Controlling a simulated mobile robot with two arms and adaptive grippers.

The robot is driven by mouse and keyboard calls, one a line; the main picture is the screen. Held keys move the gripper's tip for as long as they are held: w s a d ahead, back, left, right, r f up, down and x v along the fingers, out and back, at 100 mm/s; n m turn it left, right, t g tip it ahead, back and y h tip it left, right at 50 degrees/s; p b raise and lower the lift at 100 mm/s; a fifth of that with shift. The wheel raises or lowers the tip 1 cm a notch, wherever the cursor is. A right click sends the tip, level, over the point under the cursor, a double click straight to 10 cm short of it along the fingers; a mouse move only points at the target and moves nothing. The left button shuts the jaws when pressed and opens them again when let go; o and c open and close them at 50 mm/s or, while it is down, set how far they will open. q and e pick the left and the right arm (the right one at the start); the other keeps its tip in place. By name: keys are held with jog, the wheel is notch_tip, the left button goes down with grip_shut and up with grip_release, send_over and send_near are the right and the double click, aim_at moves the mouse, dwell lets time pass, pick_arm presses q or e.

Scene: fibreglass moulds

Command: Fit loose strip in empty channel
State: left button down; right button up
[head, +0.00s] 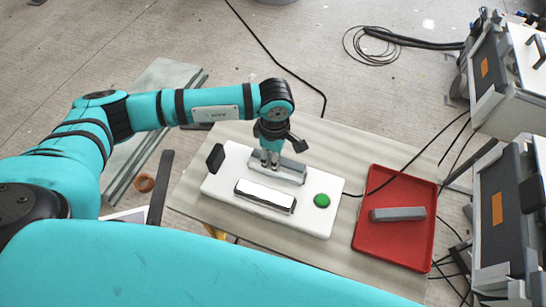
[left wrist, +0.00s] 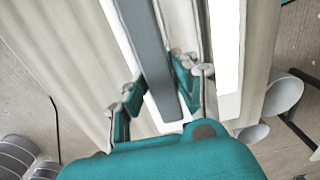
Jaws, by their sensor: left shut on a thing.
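The white fixture block (head: 218,185) lies on the table and has two long grey-edged channels. The near channel (head: 265,197) shows a bright white inside with no strip visible in it. My left gripper (head: 270,163) points down at the far channel (head: 290,175). In the left wrist view its fingers (left wrist: 158,90) are shut on a grey strip (left wrist: 148,40), one finger on each side. The strip lies along the far channel; I cannot tell how deep it sits. Another grey strip (head: 398,214) lies in the red tray (head: 393,245). My right gripper is not in view.
A green button (head: 321,200) sits at the block's right end and a black upright piece (head: 215,157) at its left end. A black cable crosses the table (head: 330,147) between block and tray. Grey machine cases (head: 510,195) stand at the right.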

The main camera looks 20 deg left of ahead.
pick_arm(q)
jog(key=shift+w+a+f, duration=0.1)
jog(key=shift+w+a, duration=0.25)
notch_tip(320, 180, down, 3)
jog(key=shift+r+p, duration=0.1)
jog(key=shift+p, duration=0.45)
jog(key=shift+f, duration=0.4)
jog(key=c, duration=1.4)
grip_release()
jog(key=o, duration=0.4)
